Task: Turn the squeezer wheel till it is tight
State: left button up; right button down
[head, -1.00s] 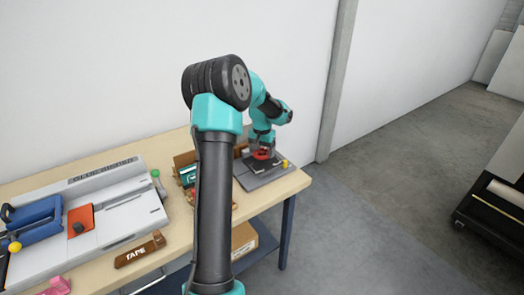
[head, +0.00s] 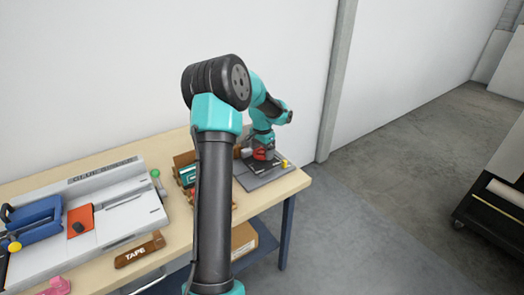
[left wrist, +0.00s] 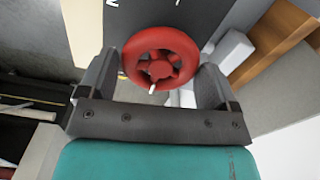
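The red squeezer wheel (left wrist: 160,58) is round and spoked, with a small white stub near its lower rim in the left wrist view. It also shows in the head view as a small patch of red (head: 263,154), partly covered by my gripper. My left gripper (left wrist: 158,68) reaches the wheel from above, with one dark finger on each side of it. Both fingers appear to touch the rim, so the gripper looks shut on it. The squeezer's dark grey base (head: 270,176) lies at the table's right end. My right gripper is in neither view.
A small yellow knob (head: 284,162) stands at the base's right side. A grey glue board (head: 125,210) and a TAPE block (head: 139,250) lie farther left. The wall is close behind.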

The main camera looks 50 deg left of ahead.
aim_at(262, 151)
pick_arm(q)
jog(key=shift+o, duration=1.3)
notch_tip(262, 151, up, 17)
jog(key=shift+r, duration=0.2)
